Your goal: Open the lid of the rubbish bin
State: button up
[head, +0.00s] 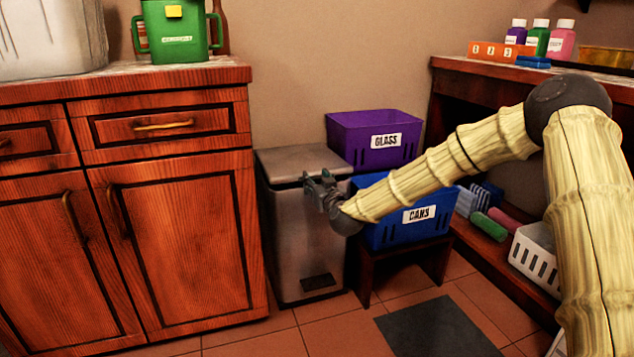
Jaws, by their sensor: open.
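The rubbish bin (290,240) is a tall grey metal box standing on the tiled floor, right of the wooden cabinet. Its flat lid (290,162) lies level and looks closed. A dark pedal plate (318,282) shows low on its front. My gripper (318,188) is open and empty at the upper front right of the bin, just below the lid's front edge. I cannot tell whether its fingers touch the bin or the lid. My arm comes in from the right and hides part of the bin's right edge.
A purple crate marked GLASS (350,150) and a blue crate marked CANS (385,238) stand right of the bin, the blue one on a low wooden stool (438,262). The cabinet (175,245) closes off the left. A dark mat (440,328) lies on the floor in front.

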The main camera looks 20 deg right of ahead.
jog(key=shift+a+f, duration=0.1)
jog(key=shift+f, duration=0.1)
grip_shut()
jog(key=shift+r, duration=0.15)
jog(key=shift+a+r+p, duration=0.1)
jog(key=shift+r+p, duration=0.05)
jog(key=shift+p, duration=0.3)
jog(key=shift+c, duration=1.5)
grip_release()
jog(key=o, duration=0.6)
jog(key=shift+w, duration=0.1)
jog(key=o, duration=1.5)
jog(key=s, duration=1.2)
jog(key=shift+d, duration=0.4)
